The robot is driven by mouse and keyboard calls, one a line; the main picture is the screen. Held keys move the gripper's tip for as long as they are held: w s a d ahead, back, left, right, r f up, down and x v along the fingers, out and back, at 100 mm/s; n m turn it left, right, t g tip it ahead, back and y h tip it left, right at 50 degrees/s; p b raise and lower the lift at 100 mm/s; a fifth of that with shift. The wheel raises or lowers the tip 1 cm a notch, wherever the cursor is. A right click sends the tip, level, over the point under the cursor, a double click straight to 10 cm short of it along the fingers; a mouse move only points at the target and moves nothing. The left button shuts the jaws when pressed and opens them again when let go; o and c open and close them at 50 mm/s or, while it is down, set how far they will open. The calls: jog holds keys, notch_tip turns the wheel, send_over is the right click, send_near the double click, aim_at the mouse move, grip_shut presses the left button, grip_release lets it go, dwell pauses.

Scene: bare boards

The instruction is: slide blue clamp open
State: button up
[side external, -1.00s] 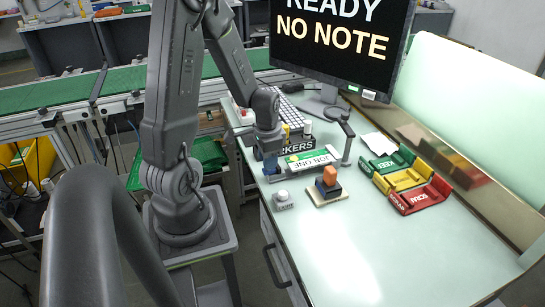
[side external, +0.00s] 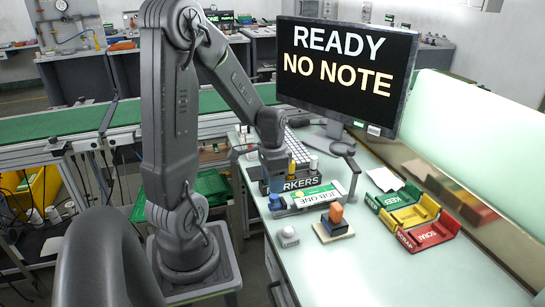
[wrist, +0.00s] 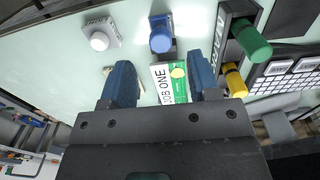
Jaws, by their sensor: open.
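The blue clamp shows in the wrist view as a round blue knob (wrist: 161,38) on a grey mount, at the end of the JOB ONE card (wrist: 172,84). In the side view its blue part (side external: 276,202) sits at the left end of the card (side external: 318,197). My gripper (wrist: 158,62) is open, its two blue fingers apart with the card showing between them. The knob shows beyond the fingertips, roughly midway between them. In the side view my gripper (side external: 273,178) is above and behind the clamp. I cannot tell whether it touches anything.
A white button box (side external: 288,236) and an orange-topped block on a board (side external: 334,222) stand in front. The MARKERS holder (side external: 300,184) and keyboard (side external: 303,150) are behind. Green, yellow and red trays (side external: 433,236) lie right. The monitor (side external: 345,72) reads READY, NO NOTE.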

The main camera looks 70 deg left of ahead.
aim_at(273, 196)
notch_tip(273, 196, up, 9)
jog(key=shift+f, duration=0.2)
dwell(0.4)
jog(key=s+d+r+t, duration=0.2)
jog(key=d+r, duration=0.2)
jog(key=d, duration=0.6)
jog(key=s+d+r+t, duration=0.1)
jog(key=d+r+t, duration=0.2)
jog(key=d, duration=0.7)
jog(key=shift+s+d+r+t, duration=0.2)
jog(key=shift+s+r+t, duration=0.15)
jog(key=shift+r, duration=0.1)
